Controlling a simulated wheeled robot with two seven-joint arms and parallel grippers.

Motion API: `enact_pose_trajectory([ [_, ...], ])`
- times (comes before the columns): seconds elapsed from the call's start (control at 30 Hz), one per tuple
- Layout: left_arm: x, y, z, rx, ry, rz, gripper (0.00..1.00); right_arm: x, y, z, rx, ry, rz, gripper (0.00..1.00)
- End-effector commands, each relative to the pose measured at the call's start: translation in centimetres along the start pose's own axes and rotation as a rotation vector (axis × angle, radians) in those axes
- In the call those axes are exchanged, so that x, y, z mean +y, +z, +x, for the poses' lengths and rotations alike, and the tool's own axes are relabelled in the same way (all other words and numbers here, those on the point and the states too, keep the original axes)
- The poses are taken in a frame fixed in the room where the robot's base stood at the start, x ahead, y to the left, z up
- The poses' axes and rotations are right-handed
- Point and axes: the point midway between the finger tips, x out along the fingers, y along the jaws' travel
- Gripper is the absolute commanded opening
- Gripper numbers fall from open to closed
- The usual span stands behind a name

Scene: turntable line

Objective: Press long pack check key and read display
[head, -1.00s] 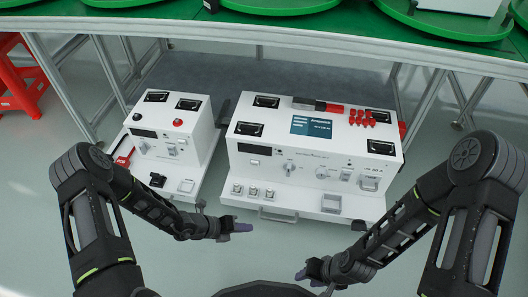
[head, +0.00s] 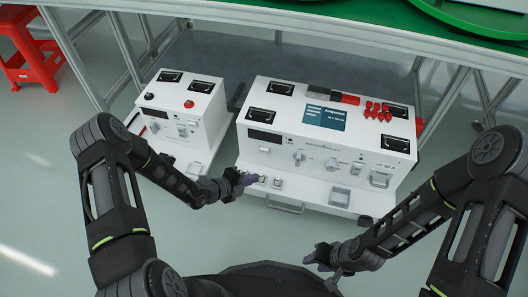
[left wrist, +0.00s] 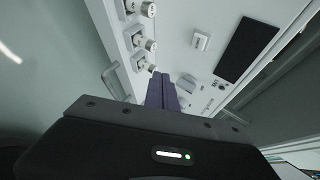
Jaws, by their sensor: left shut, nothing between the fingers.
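The larger white test unit (head: 330,163) has a row of small keys (head: 276,183) on its front ledge, and their labels are too small to read. A dark display window (head: 265,136) sits on its front face, with no readable figures. My left gripper (head: 251,178) is shut and empty at the left end of the key row, hiding part of it. In the left wrist view the purple fingertips (left wrist: 163,78) point toward the unit, near the keys (left wrist: 139,41); contact cannot be told. The display window (left wrist: 247,49) looks blank there. My right gripper (head: 312,259) is low in front of the unit, apart from it.
A smaller white unit (head: 183,112) with a red and a black button stands to the left. A blue-grey screen (head: 325,117) and red connectors (head: 378,110) are on the larger unit's top. A green-topped table (head: 350,32) is behind, a red stool (head: 30,60) far left.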

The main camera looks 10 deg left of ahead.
Motion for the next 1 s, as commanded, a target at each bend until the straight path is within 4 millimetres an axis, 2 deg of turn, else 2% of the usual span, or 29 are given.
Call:
enact_pose_trajectory([
  [0.6,-3.4,3.5,5.1,0.001,-0.002,0.004,0.0,1.7,-0.8,3.8,0.024,0.006,0.009,0.36],
  [1.0,-4.3,4.2,5.8,0.001,0.0,0.001,0.0,1.8,-0.9,4.2,0.027,0.006,0.009,0.36],
])
